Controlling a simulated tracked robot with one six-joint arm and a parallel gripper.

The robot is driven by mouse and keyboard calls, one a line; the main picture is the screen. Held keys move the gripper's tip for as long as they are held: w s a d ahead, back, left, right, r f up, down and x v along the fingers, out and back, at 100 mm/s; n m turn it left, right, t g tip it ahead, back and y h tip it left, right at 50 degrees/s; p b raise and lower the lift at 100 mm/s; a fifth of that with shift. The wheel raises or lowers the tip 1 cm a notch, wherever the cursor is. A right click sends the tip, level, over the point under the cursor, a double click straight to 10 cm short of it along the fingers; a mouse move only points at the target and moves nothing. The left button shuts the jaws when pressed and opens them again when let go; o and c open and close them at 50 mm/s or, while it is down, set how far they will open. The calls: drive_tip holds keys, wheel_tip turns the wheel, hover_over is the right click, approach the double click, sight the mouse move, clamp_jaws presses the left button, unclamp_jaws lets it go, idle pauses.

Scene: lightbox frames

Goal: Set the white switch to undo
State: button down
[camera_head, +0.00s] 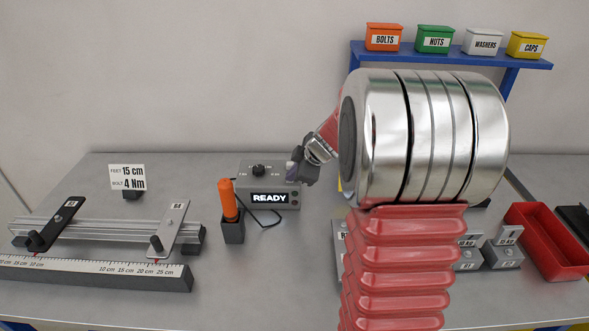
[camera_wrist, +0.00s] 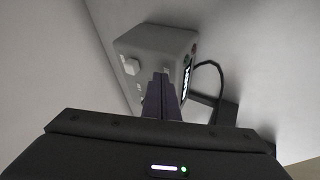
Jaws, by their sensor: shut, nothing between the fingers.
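A grey control box (camera_head: 268,187) stands on the table with a lit display reading READY on its front. It also shows in the wrist view (camera_wrist: 155,45), turned on its side. A dark knob (camera_head: 259,170) is on its top. In the wrist view a pale knob (camera_wrist: 131,66) stands on the box. I cannot tell for certain which part is the white switch; my fingers may cover it. My gripper (camera_head: 292,174) is shut and empty, its tips at the box's right side. In the wrist view the closed fingertips (camera_wrist: 162,80) overlap the box; I cannot tell whether they touch it.
An orange-handled tool (camera_head: 228,198) stands in a dark holder left of the box, with a black cable between. A rail fixture (camera_head: 100,231) and ruler (camera_head: 95,273) lie at left. A red tray (camera_head: 548,242) is at right. My arm hides the table's middle right.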

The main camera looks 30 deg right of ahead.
drive_tip(key=v, duration=1)
idle(0.4)
drive_tip(key=s+a+f+m+g, duration=0.3)
drive_tip(key=s+a+m, duration=0.6)
drive_tip(key=s+m, duration=0.15)
drive_tip(key=s+a+r, duration=0.2)
drive_tip(key=s+a, duration=0.3)
drive_tip(key=a, duration=0.2)
drive_tip(key=s+a+r+t, duration=0.1)
drive_tip(key=s+a+r, duration=0.1)
drive_tip(key=s+a, duration=0.3)
drive_tip(key=a, duration=0.3)
drive_tip(key=shift+r+h, duration=0.25)
drive_tip(key=shift+h, duration=0.15)
